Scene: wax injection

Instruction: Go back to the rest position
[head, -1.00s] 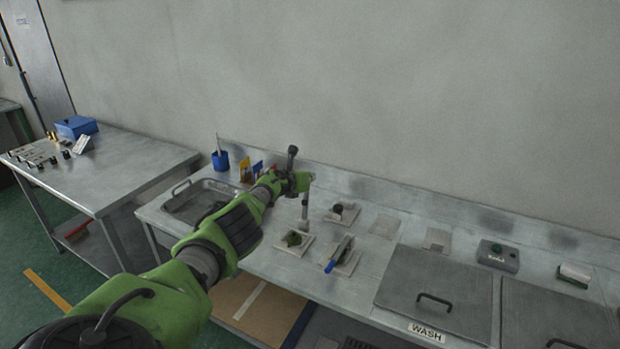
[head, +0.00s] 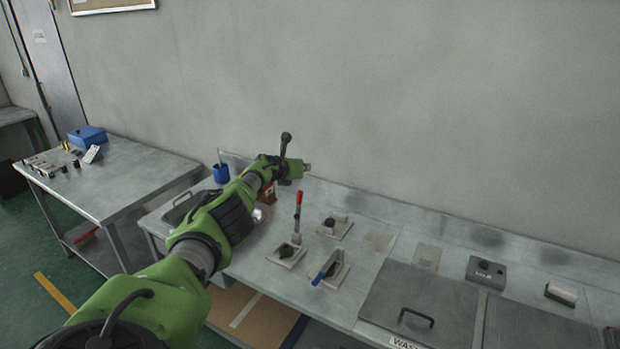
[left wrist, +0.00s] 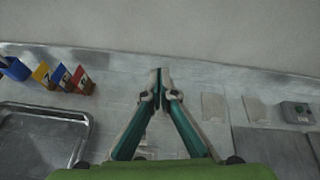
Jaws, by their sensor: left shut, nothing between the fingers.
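My left gripper (head: 306,168) is raised above the back of the steel bench, near the wall, with my arm reaching in from the lower left. In the left wrist view the two fingers of the gripper (left wrist: 160,72) meet at their tips, with nothing between them. The gripper is apart from the red-handled tool (head: 298,212), which stands upright on the bench below it. My right gripper is in neither view.
A tool with a blue handle (head: 326,270) lies on a small pad. A grey box with a green button (head: 486,269) stands at the right. The wall (head: 400,100) bounds the back.

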